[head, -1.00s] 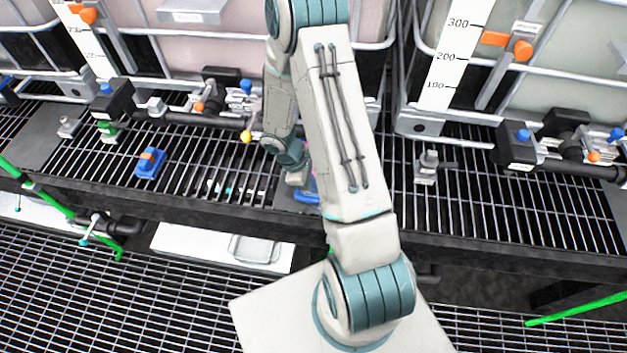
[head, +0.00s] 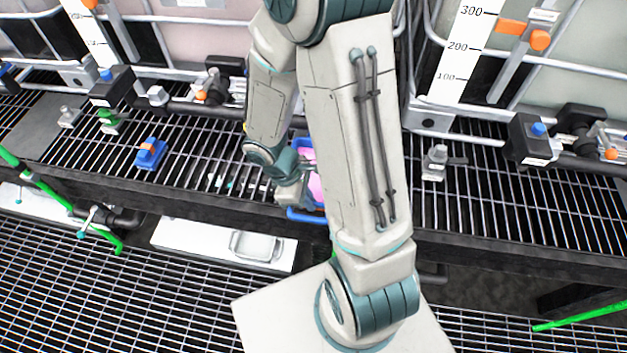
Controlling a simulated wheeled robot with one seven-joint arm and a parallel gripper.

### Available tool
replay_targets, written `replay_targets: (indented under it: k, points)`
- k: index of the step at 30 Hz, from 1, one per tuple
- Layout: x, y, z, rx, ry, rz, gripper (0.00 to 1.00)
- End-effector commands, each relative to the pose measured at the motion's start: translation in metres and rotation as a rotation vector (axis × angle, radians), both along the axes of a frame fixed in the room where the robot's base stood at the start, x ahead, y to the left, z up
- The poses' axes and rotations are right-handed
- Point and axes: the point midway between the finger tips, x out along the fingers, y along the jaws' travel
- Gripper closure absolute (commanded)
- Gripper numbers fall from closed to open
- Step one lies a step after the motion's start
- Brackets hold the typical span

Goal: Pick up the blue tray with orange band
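A small blue object with an orange band (head: 150,155) sits on the grating at the left. A larger blue tray (head: 303,215) with pink inside it shows in part on the front of the grating, behind my arm. Most of that tray is hidden, and I see no orange band on its visible part. My gripper (head: 291,192) is over the left side of this larger tray, pointing down. Its fingertips are too small and too covered to tell whether they are open or shut, or touching the tray.
Black valves and pipes (head: 195,108) run along the back of the grating, below the caged tanks. A grey metal fitting (head: 435,162) stands right of my arm. A white panel with a shallow basin (head: 255,246) lies below the grating's front edge. The right grating is mostly clear.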

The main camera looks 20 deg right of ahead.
Motion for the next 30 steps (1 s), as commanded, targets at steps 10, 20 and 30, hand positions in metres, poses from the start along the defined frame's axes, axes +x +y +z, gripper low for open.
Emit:
replay_targets:
  k: [10,20,30]
  points:
    - [-0.027,0.020,-0.005,-0.007,-0.014,-0.006,1.00]
    - [-0.032,0.024,-0.004,-0.013,-0.017,-0.006,1.00]
    - [-0.046,0.032,-0.004,-0.005,-0.009,-0.003,1.00]
